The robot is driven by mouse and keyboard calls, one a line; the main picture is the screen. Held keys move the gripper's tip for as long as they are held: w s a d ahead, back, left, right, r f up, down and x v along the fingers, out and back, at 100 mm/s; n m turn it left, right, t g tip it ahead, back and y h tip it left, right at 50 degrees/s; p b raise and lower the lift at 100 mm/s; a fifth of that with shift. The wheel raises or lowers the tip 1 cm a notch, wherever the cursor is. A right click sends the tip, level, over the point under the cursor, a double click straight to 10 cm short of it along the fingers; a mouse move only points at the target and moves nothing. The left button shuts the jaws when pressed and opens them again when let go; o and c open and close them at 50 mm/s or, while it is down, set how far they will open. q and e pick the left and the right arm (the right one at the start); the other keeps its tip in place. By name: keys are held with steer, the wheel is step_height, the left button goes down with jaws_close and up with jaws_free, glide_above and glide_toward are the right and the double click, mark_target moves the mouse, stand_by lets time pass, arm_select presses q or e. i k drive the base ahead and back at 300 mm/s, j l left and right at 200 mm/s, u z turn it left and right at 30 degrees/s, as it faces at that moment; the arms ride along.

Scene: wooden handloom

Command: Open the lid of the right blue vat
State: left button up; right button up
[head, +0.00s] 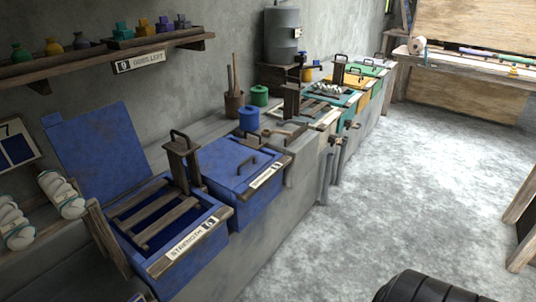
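The right blue vat (252,204) stands in the middle left of the head view, set in the grey bench. Its flat blue lid (220,160) lies shut on top, with a dark handle on it. The left blue vat (196,267) is nearer, with a label reading STRENGTH. Its blue lid (97,148) stands raised against the wall, and wooden slats cross its open top. A wooden post with a dark handle (182,152) stands between the two vats and covers a little of the right vat's left side. Neither of my grippers is in view.
A blue pot (249,118) and a brown cup of sticks (234,104) stand behind the right vat. More vats with coloured lids continue along the bench. A wall shelf (90,60) hangs above. The grey floor (400,180) to the right is open.

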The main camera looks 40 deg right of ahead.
mark_target(229, 163)
steer(key=z, duration=1.15)
steer(key=i+l+u, duration=0.15)
steer(key=i+l, duration=0.15)
